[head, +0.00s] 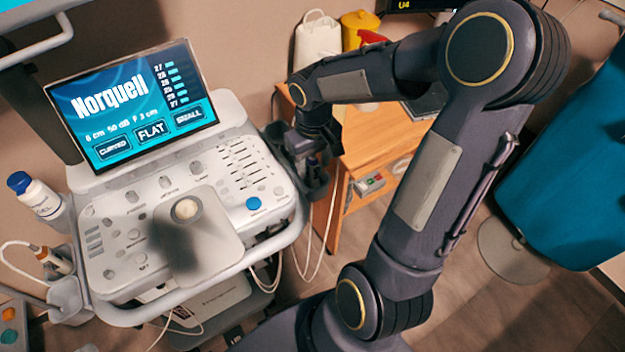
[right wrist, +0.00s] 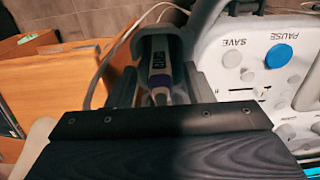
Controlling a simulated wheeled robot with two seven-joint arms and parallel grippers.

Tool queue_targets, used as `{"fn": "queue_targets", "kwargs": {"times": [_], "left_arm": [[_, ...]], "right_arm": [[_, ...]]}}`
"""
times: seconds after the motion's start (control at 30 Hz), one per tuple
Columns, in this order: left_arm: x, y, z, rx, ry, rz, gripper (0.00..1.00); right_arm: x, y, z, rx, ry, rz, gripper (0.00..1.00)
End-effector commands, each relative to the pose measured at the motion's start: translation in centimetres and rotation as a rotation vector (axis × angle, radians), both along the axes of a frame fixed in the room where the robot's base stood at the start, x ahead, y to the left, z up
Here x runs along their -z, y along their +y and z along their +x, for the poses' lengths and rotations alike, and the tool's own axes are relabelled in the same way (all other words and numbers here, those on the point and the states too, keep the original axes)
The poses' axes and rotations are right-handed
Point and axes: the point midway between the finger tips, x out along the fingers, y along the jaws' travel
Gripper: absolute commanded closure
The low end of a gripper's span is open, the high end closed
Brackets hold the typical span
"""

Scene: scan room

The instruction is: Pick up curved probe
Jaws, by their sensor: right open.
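My right gripper (head: 308,150) is at the holder on the right side of the ultrasound console (head: 190,225). Another probe, white and brown (head: 56,262), stands in a holder on the console's left side. My left gripper is not in view.
The screen (head: 133,105) shows "CURVED", "FLAT" and "SMALL" fields. A white bottle with a blue cap (head: 40,200) stands at the left. A wooden cabinet (head: 385,130) is close behind the right holder. Pale cables (head: 325,225) hang below it.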

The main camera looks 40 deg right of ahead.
Motion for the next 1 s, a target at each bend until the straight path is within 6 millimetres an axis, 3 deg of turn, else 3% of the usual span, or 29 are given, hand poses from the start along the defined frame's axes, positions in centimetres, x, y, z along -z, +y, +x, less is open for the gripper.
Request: {"fn": "queue_targets", "kwargs": {"times": [0.13, 0.37, 0.73, 1.0], "left_arm": [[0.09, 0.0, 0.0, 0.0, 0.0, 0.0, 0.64], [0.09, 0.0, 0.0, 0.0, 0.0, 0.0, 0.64], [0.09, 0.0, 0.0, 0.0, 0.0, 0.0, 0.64], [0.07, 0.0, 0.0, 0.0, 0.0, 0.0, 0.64]], "right_arm": [[1.51, 0.05, -0.06, 0.0, 0.001, 0.0, 0.53], [1.66, 0.05, -0.04, 0.0, -0.001, 0.0, 0.53], [1.62, 0.06, -0.04, -0.001, -0.001, 0.0, 0.99], [1.57, 0.06, -0.01, -0.001, -0.003, 0.0, 1.0]]}}
